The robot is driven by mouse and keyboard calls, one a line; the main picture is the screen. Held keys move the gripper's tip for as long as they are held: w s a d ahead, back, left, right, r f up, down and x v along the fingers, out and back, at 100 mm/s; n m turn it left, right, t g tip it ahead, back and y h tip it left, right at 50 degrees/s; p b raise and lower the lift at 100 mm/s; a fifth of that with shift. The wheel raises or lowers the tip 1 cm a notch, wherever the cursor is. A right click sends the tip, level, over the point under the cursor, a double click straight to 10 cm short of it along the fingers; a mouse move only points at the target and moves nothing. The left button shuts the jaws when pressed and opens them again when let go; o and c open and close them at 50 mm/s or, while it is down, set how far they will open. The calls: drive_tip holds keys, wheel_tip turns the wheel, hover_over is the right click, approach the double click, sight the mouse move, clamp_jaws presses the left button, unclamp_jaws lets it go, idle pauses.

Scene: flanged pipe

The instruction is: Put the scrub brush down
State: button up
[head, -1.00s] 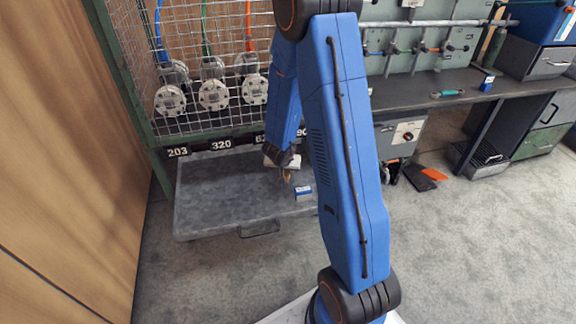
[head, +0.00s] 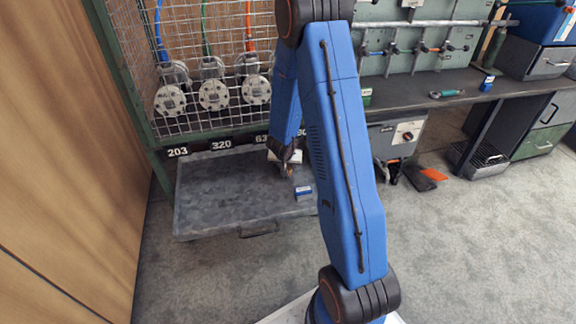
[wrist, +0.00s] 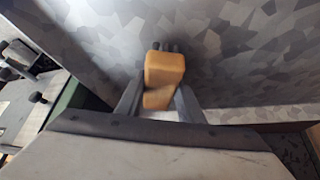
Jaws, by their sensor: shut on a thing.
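The scrub brush shows in the wrist view as a tan block (wrist: 164,72) between the two fingers of my gripper (wrist: 160,104). The gripper is shut on it. In the head view my gripper (head: 287,167) is small and partly shadowed, over the tray's back right part. I cannot tell whether the brush touches the tray.
A green-framed mesh rack (head: 205,115) with flanged pipes (head: 213,95) stands behind. The tray's left and front parts are clear. A workbench (head: 425,90) stands at the right.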

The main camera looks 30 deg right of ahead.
drive_tip(key=shift+w+d, duration=0.65)
drive_tip(key=shift+w, duration=0.1)
drive_tip(key=shift+f, duration=0.6)
drive_tip(key=shift+f, duration=0.15)
drive_tip(key=o, duration=1.3)
